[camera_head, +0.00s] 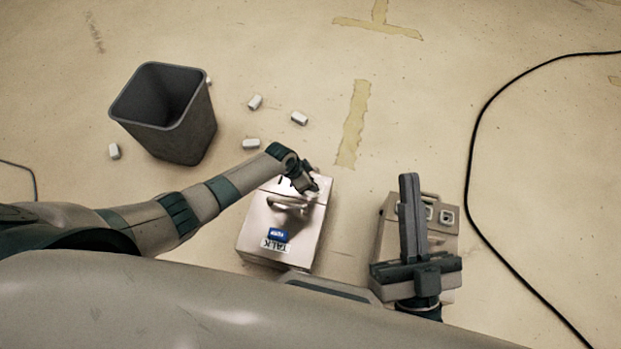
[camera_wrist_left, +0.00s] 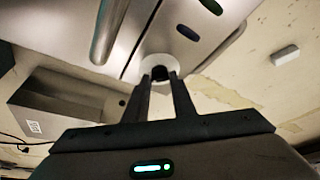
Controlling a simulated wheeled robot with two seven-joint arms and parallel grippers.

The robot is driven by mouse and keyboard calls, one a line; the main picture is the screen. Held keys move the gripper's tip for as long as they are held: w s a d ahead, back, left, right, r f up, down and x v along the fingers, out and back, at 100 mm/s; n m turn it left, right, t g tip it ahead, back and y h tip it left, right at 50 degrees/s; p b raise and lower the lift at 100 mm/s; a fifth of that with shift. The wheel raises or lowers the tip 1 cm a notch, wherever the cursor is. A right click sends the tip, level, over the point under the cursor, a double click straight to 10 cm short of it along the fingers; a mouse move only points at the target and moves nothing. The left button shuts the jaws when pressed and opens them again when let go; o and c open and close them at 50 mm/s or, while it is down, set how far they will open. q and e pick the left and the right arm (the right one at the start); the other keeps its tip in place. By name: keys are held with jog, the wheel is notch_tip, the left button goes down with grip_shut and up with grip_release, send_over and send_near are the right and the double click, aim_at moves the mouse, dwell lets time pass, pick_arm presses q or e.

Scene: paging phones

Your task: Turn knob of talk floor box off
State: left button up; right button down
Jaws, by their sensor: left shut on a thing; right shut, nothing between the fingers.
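The talk floor box (camera_head: 255,232) stands on the floor at centre, a pale metal box with a handle and a blue label above the word TALK. My left gripper (camera_head: 309,187) reaches over its far right corner. In the head view the knob is mostly hidden by the gripper. My right gripper (camera_head: 408,178) is shut and empty, above the second box at the right.
A second pale box (camera_head: 448,240) stands at the right, partly hidden by my right arm. A dark bin (camera_head: 190,135) stands at the left, with several small white blocks (camera_head: 299,118) around it. A black cable (camera_head: 472,150) curves along the right floor.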

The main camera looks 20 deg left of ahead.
pick_arm(q)
jog(key=shift+n+p, duration=0.5)
jog(key=shift+n, duration=0.1)
pick_arm(e)
jog(key=w+f+g+h, duration=0.1)
jog(key=w+f+g, duration=0.2)
jog(key=f, duration=0.2)
jog(key=shift+w+f+g, duration=0.15)
jog(key=shift+g, duration=0.15)
jog(key=shift+d, duration=0.1)
pick_arm(q)
jog(key=o, duration=1.1)
jog(key=shift+c, duration=0.2)
jog(key=shift+t, duration=0.3)
